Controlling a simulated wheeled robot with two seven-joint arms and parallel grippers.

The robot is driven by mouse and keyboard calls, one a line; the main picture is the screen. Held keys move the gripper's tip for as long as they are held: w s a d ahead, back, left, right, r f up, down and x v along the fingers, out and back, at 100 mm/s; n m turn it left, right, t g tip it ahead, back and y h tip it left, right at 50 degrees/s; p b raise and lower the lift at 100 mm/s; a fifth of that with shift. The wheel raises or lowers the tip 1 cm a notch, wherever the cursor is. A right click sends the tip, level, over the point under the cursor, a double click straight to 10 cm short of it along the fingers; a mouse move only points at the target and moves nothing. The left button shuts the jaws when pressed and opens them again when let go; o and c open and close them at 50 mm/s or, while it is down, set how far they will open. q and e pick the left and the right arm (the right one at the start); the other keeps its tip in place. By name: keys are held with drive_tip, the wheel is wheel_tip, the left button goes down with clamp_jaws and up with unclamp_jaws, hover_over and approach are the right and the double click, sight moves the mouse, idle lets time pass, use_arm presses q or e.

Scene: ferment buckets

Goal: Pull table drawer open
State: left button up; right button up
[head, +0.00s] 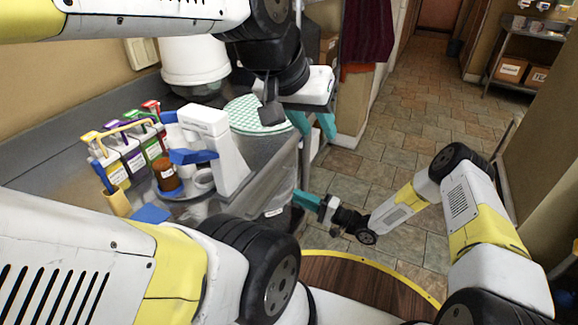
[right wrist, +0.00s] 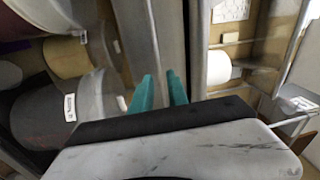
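The grey metal table (head: 240,222) stands at the left in the head view. I cannot clearly make out a drawer front or handle, or whether a drawer is open. My right gripper (head: 300,200) is low at the table's right side, its teal fingertips close to the metal edge. In the right wrist view my right gripper (right wrist: 162,92) has its fingers apart, with a long metal edge (right wrist: 168,35) just beyond them. I cannot tell whether they touch it. My left gripper (head: 315,123) is open and empty, high beyond the table's far right corner.
A white bucket (head: 194,62) stands behind. The tiled floor (head: 390,135) to the right is clear.

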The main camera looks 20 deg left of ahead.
sight(275, 191)
drive_tip(key=shift+g+y, duration=0.3)
drive_tip(key=shift+y, duration=0.3)
drive_tip(key=a, duration=0.3)
drive_tip(key=s+a, duration=0.1)
drive_tip(key=a, duration=0.4)
drive_tip(key=shift+s+a+r, duration=0.15)
drive_tip(key=shift+a+r, duration=0.1)
drive_tip(key=shift+a, duration=0.15)
clamp_jaws()
drive_tip(key=shift+f, duration=0.1)
idle(0.5)
